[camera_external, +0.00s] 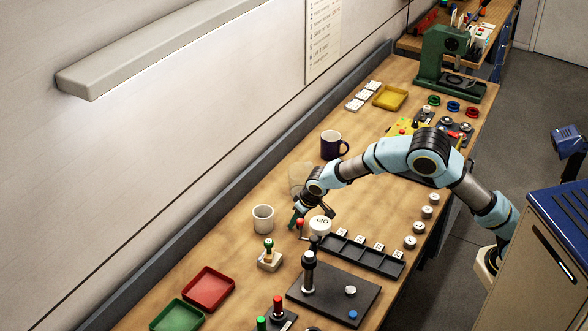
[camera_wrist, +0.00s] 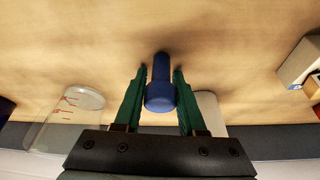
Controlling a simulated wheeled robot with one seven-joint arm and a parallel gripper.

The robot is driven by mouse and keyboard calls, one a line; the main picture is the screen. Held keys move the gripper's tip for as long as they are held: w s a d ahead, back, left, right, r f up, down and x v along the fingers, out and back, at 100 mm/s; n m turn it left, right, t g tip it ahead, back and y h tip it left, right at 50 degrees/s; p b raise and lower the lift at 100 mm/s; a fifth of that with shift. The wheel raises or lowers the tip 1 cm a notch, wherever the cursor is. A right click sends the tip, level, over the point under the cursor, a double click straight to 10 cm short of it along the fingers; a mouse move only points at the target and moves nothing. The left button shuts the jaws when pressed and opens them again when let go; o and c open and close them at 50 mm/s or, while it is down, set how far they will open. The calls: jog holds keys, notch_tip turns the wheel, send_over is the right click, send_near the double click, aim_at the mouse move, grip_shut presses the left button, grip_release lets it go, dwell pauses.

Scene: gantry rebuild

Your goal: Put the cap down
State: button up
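My gripper (camera_external: 297,221) is low over the middle of the bench in the external view. In the wrist view my gripper (camera_wrist: 161,72) has its two green fingers on either side of a blue cap (camera_wrist: 160,97), and it looks shut on it. The cap has a wide end toward the camera and a narrower stem pointing at the wood. Dark shadows lie close to the stem end and fingertips, so the cap is near the bench top; whether it touches cannot be told. I cannot make out the cap in the external view.
A clear beaker (camera_wrist: 72,112) and a white mug (camera_external: 263,219) stand on either side of my gripper. A stamp (camera_external: 268,257) and a round white dial (camera_external: 319,225) are close by. A black slotted tray (camera_external: 358,262) lies to the right. Bare wood surrounds the cap.

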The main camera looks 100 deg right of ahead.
jog(key=o, duration=0.4)
jog(key=shift+c, duration=0.2)
jog(key=shift+r, duration=0.25)
jog(key=b+v, duration=0.2)
jog(key=v, duration=1)
jog(key=shift+d, duration=0.1)
